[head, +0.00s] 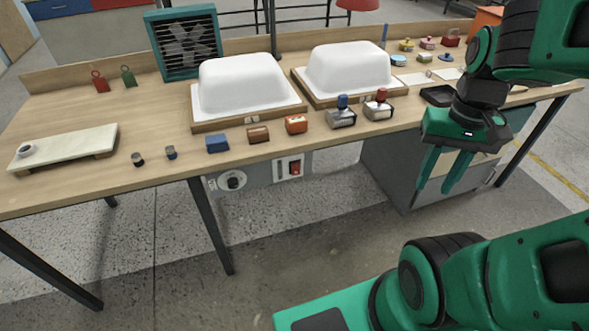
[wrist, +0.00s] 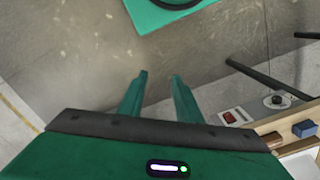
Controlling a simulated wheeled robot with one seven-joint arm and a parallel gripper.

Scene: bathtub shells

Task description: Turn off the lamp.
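A red lamp shade (head: 357,4) shows at the top edge of the head view, cut off by the frame; I cannot tell whether it is lit. A red rocker switch (head: 295,168) sits on a grey panel (head: 262,175) under the bench's front edge, right of a round dial (head: 232,181). The switch also shows in the wrist view (wrist: 229,117), with the dial (wrist: 275,101) beside it. My gripper (head: 433,188) is open and empty, pointing down in front of the bench, well right of the switch. Its fingers (wrist: 159,75) are apart in the wrist view.
The wooden bench (head: 85,180) holds two white tub shells (head: 240,82) (head: 348,68), a green fan (head: 184,42), small blocks and two metal-bodied tools (head: 341,112) (head: 378,106) along its front. A grey cabinet (head: 390,172) stands below, beside my gripper. The floor before the panel is clear.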

